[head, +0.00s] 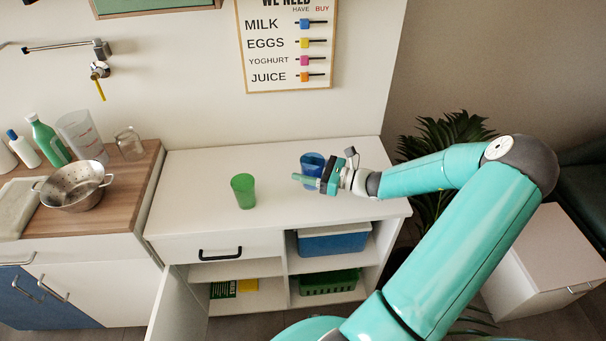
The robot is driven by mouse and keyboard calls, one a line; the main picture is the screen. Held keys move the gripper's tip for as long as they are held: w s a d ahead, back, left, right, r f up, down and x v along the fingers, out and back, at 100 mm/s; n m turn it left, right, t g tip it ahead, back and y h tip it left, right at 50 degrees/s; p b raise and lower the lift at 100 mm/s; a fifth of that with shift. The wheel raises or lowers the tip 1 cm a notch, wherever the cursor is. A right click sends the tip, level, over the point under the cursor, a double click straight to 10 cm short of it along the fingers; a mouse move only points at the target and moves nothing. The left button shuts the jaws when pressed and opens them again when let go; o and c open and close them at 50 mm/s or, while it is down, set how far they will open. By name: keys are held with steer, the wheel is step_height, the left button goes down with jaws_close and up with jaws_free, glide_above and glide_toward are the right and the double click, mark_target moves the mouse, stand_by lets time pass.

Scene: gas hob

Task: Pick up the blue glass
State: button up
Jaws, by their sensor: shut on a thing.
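The blue glass (312,160) is above or on the right part of the white counter (200,165), in the head view. My gripper (308,181) reaches in from the right and is shut on the blue glass. The gripper covers the glass's lower part, so I cannot tell whether its base touches the counter. A green glass (243,190) stands upright on the counter to the left of my gripper, apart from it.
A wooden worktop (115,195) at left holds a metal colander (75,186), a clear jug (80,135), a jar and bottles. Below the counter, an open cabinet door (178,305) and shelves with a blue bin (333,240) show. A plant (440,135) stands at right.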

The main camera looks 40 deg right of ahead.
steer(key=s+r, duration=0.1)
steer(key=r, duration=0.1)
steer(key=s+a+r, duration=0.1)
steer(key=s, duration=0.1)
steer(key=shift+r, duration=0.35)
steer(key=s+a+r, duration=0.2)
steer(key=s+r, duration=0.1)
steer(key=s, duration=0.5)
steer(key=shift+s+a+r, duration=0.15)
steer(key=shift+r, duration=0.2)
